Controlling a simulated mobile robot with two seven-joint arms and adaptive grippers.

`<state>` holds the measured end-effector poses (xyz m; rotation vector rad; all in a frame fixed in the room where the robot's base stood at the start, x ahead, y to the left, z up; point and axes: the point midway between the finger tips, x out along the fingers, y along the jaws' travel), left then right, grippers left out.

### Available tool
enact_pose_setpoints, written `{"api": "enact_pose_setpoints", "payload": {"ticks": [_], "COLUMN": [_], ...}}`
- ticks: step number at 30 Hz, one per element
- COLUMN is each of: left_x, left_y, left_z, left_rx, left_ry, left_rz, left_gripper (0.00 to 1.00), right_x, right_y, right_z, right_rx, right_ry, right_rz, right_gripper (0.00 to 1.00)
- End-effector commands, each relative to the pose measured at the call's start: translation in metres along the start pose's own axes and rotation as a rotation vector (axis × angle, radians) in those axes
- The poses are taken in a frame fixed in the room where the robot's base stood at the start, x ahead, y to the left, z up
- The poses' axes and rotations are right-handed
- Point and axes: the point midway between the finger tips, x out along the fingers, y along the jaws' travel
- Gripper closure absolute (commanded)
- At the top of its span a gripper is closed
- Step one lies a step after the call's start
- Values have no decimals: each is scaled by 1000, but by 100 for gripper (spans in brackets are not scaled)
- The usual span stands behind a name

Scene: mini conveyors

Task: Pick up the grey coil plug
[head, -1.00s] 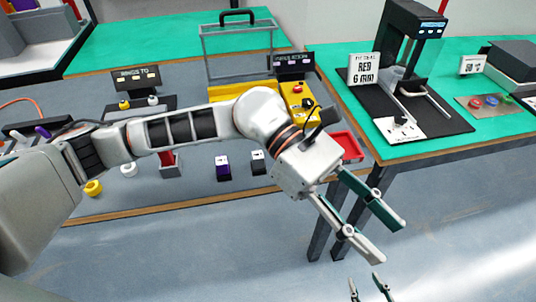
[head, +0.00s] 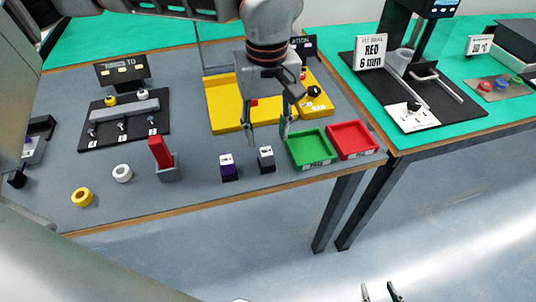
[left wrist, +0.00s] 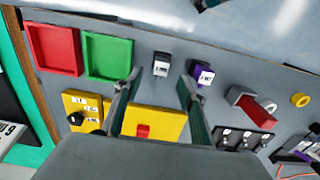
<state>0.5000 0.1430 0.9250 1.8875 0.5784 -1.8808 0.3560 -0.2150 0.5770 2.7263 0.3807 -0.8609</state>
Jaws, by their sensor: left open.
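The grey coil plug (head: 267,164) is a small dark grey block with a white labelled top, standing upright on the grey table. It also shows in the left wrist view (left wrist: 161,69). A similar purple plug (head: 229,173) stands just to its left. My left gripper (head: 267,136) is open and empty, pointing down above and slightly behind the grey plug in the head view. In the left wrist view, the plug appears just beyond the gap between the left fingertips (left wrist: 160,80). My right gripper (head: 381,288) shows only its fingertips, apart and empty, at the bottom edge.
Green (head: 310,163) and red (head: 353,153) trays lie right of the plug. A grey holder with a red upright piece (head: 160,153), a white ring (head: 122,173) and a yellow ring (head: 82,197) stand left. A yellow station (head: 222,118) lies behind.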

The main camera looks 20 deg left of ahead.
Motion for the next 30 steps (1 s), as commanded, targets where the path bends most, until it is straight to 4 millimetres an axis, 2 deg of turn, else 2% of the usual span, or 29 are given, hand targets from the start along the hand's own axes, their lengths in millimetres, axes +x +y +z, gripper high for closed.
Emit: {"api": "enact_pose_setpoints", "payload": {"ticks": [1,8,15,23,24,28,30], "left_x": [8,26,61,65,65,65,65], "left_y": [0,-1,-3,-2,-2,-2,-2], "left_z": [1,2,3,2,2,2,2], "left_rx": [0,0,1,-1,-1,0,0], "left_ry": [-4,-5,-6,-3,-3,-3,-3], "left_rz": [-3,-1,-2,1,2,1,1], "left_gripper": [60,60,60,60,62,96,100], "right_x": [1,2,4,4,4,4,4], "right_y": [0,1,-1,0,0,0,0], "right_z": [1,3,12,8,8,8,8], "right_rx": [-1,-4,-8,-9,-9,-9,-9], "right_ry": [0,-1,-15,-8,-8,-8,-8], "right_rz": [1,1,-1,1,1,2,2], "right_gripper": [60,60,60,60,60,60,60]}}
